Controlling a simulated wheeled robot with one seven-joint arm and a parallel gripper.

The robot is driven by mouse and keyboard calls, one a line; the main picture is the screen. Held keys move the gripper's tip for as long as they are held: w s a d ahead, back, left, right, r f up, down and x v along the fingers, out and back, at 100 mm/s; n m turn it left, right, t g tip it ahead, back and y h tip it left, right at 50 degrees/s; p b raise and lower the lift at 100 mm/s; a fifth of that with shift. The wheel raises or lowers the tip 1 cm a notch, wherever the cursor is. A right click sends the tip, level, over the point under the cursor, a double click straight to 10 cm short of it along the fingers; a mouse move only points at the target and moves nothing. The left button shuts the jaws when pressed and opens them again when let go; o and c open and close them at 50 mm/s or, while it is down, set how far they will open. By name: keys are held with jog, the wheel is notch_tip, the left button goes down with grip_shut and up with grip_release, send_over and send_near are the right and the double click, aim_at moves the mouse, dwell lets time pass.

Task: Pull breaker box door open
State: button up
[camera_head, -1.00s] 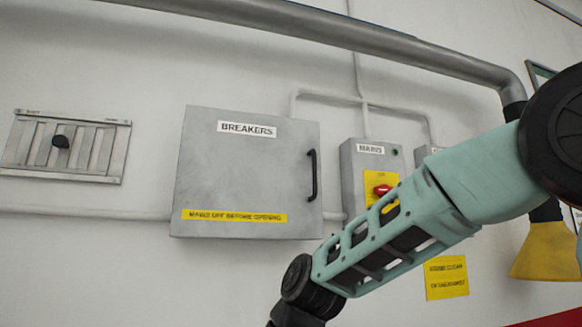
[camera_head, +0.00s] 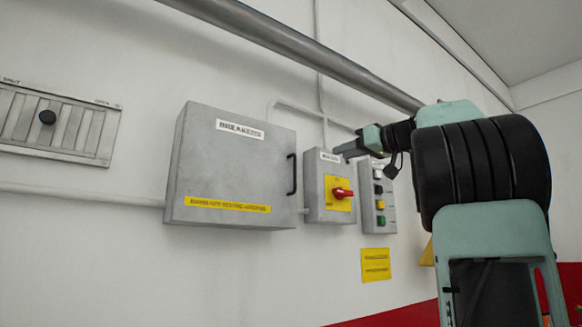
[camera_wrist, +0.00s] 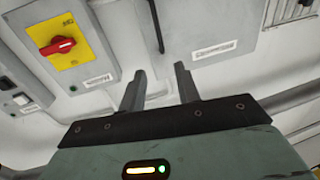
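The grey breaker box (camera_head: 225,170) is on the wall with its door shut. It has a BREAKERS label and a yellow warning strip. Its black vertical handle (camera_head: 292,174) is at the door's right edge. My gripper (camera_head: 343,151) is up and right of the handle, in front of the top of the mains box, apart from the handle. In the wrist view the scene appears upside down; the gripper's two fingers (camera_wrist: 160,80) are spread with nothing between them. The breaker door (camera_wrist: 205,25) and its dark handle (camera_wrist: 154,18) show beyond the fingers.
The mains box (camera_head: 328,187) with a red switch on yellow (camera_head: 342,194) is just right of the breaker box. A button box (camera_head: 378,196) stands further right. A thick pipe (camera_head: 300,45) runs above. A vent (camera_head: 58,124) is at the left.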

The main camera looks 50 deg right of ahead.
jog(key=w+p, duration=0.8)
jog(key=w, duration=0.9)
jog(key=shift+d+p, duration=0.4)
jog(key=shift+w, duration=0.1)
grip_shut()
